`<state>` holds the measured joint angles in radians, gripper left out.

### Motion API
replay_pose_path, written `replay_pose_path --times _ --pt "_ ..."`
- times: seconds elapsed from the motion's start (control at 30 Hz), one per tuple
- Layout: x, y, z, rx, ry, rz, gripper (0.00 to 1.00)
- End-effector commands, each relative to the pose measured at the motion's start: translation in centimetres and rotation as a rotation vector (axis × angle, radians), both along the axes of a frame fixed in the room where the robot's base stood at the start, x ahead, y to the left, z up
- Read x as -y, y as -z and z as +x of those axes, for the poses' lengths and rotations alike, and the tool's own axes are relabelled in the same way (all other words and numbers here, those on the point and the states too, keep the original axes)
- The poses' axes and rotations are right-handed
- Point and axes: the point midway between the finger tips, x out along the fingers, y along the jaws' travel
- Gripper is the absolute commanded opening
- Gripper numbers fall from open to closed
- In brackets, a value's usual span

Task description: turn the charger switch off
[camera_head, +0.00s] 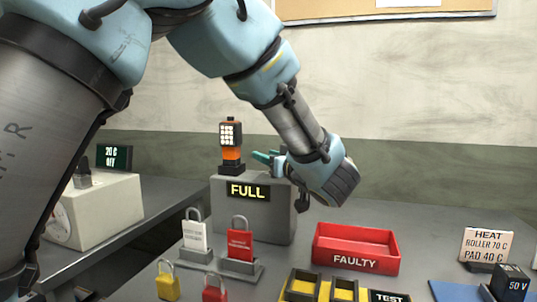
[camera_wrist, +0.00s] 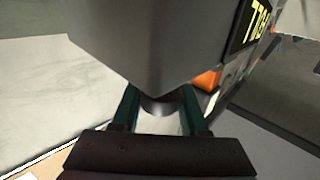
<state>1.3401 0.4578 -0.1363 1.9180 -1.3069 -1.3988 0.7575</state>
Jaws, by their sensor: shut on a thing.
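The charger (camera_head: 262,217) is a grey box on the bench with a lit FULL sign on its front. It fills the upper part of the wrist view (camera_wrist: 160,45). My gripper (camera_head: 268,158) is at the top right of the charger, its green fingers pointing left. In the wrist view, its fingers (camera_wrist: 158,102) close on the sides of a dark rounded piece (camera_wrist: 160,107) at the charger, which looks like the charger switch. The switch is hidden in the head view, and its on or off position cannot be told.
An orange and black battery device (camera_head: 231,145) stands on the charger, just left of my fingers. White (camera_head: 195,235) and red (camera_head: 240,243) padlocks stand in front. A red FAULTY tray (camera_head: 355,260) lies to the right. A beige box (camera_head: 100,212) sits at left.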

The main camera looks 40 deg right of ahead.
Motion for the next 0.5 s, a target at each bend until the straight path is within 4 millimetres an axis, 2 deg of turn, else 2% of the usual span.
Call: replay_pose_path --times 0.3,0.33,0.5 --pt "0.03 -0.31 0.10 0.004 -0.001 -0.005 0.00" --pt "0.03 -0.31 0.10 0.004 -0.001 -0.005 0.46" --pt "0.02 -0.23 0.08 0.003 -0.001 -0.004 0.65"
